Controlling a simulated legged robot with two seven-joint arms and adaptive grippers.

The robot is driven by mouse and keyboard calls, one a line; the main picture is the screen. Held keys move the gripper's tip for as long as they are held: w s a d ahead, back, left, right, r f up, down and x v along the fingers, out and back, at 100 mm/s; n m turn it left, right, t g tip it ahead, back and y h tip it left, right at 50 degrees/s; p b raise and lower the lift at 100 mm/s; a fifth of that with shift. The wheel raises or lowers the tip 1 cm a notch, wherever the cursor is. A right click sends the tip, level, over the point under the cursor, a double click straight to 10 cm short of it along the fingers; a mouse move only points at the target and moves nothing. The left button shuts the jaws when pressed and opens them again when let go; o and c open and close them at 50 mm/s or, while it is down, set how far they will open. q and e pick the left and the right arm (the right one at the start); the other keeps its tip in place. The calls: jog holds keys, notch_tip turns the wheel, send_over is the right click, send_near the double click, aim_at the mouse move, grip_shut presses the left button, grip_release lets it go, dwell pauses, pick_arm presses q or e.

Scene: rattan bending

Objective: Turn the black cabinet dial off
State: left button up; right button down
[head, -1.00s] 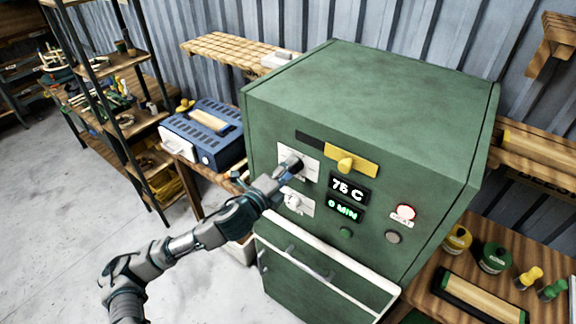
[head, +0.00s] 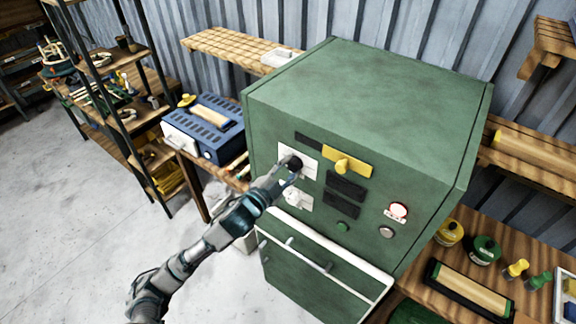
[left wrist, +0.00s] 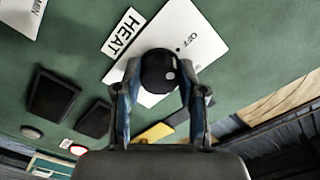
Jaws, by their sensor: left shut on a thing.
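The black dial (head: 294,163) sits on a white plate (head: 311,165) on the front of the green cabinet (head: 370,110). In the left wrist view the black dial (left wrist: 158,71) lies between my two fingers, with "HEAT" and "OFF" lettering around it. My left gripper (head: 287,170) is shut on the dial; it also shows in the left wrist view (left wrist: 160,88). The two display panels (head: 346,186) are dark. The round lamp (head: 398,210) looks pale with a red rim. My right gripper is not in view.
A white-edged drawer (head: 325,260) is lower down.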

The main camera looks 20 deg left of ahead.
pick_arm(q)
jog(key=shift+n, duration=0.5)
jog(key=o, duration=1.1)
jog(key=shift+f, duration=0.1)
jog(key=shift+c, duration=0.2)
jog(key=shift+o, duration=0.4)
jog(key=shift+w, duration=0.3)
jog(key=shift+s, duration=0.1)
jog(key=v, duration=0.7)
jog(key=shift+a, duration=0.15)
jog(key=shift+f, duration=0.1)
